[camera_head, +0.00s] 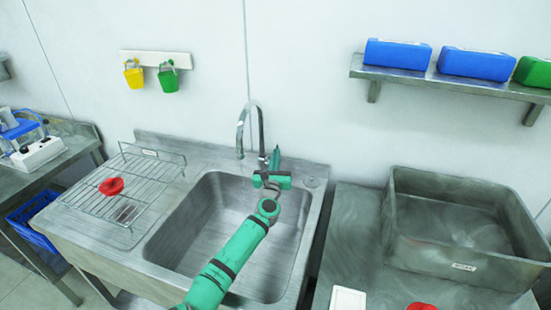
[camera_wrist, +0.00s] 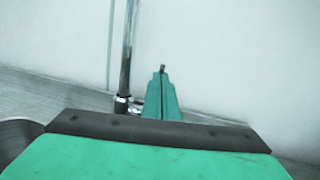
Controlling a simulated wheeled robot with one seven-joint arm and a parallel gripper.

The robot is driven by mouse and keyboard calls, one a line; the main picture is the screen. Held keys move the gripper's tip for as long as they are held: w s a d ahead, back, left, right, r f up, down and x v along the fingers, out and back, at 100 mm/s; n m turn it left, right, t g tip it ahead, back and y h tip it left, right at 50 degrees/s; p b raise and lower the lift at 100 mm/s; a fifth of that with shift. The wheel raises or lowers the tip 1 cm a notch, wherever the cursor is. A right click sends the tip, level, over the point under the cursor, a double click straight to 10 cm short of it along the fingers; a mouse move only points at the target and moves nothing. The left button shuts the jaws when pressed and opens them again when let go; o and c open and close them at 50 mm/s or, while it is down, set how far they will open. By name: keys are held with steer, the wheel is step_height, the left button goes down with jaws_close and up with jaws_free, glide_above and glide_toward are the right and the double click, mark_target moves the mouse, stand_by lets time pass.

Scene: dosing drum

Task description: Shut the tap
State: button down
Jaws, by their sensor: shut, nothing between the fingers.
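The chrome gooseneck tap (camera_head: 261,128) stands at the back of the steel sink (camera_head: 205,215), with its spout curving left and down over the basin. I cannot make out any stream of water. My gripper (camera_head: 276,155) is shut and empty, close to the right of the tap's lower column. In the wrist view the tap column (camera_wrist: 128,55) rises just left of my closed fingers (camera_wrist: 162,85). A collar and a short side part (camera_wrist: 126,102) show low on the column, partly hidden behind the gripper. I cannot tell whether my fingers touch it.
A wire rack (camera_head: 120,185) with a red object (camera_head: 112,186) lies on the left drainboard. A deep metal tub (camera_head: 465,262) stands on the right counter. A shelf (camera_head: 450,80) on the wall holds blue and green boxes. Yellow and green buckets (camera_head: 168,80) hang upper left.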

steer(key=shift+w+d+r, duration=0.25)
steer(key=shift+w+r, duration=0.2)
steer(key=shift+r, duration=0.35)
steer(key=shift+f, duration=0.1)
steer(key=s+a+f, duration=0.1)
steer(key=s+a, duration=0.1)
steer(key=s, duration=1.2)
steer(key=shift+s+f, duration=0.2)
